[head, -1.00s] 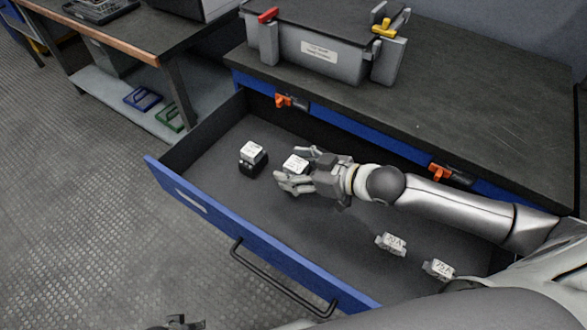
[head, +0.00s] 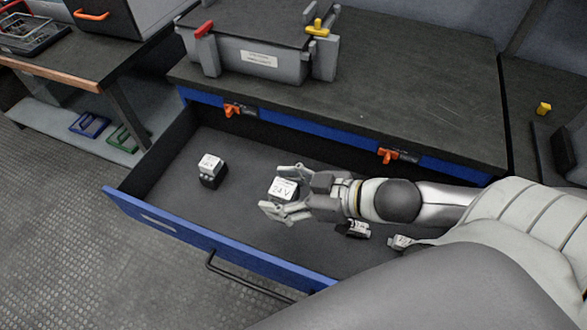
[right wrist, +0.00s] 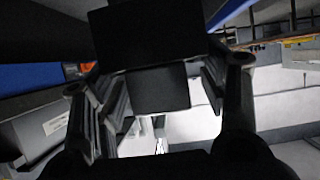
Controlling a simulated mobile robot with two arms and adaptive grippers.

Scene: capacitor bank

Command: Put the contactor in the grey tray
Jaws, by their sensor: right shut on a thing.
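A white-topped block labelled 24 V (head: 284,188), seemingly the contactor, is held between the fingers of my right gripper (head: 279,194) in the head view, over the open drawer (head: 240,235). My right gripper is shut on it. A grey container (head: 242,57) with a white label stands on the worktop behind the drawer. I cannot tell which is the named tray. My left gripper is not in view.
A white-and-black block (head: 211,170) stands in the drawer to the left of my right gripper. Two small pale parts (head: 353,229) (head: 401,242) lie nearer my arm. Red (head: 205,30) and yellow (head: 318,27) handled clamps flank the grey container. The worktop's right part is clear.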

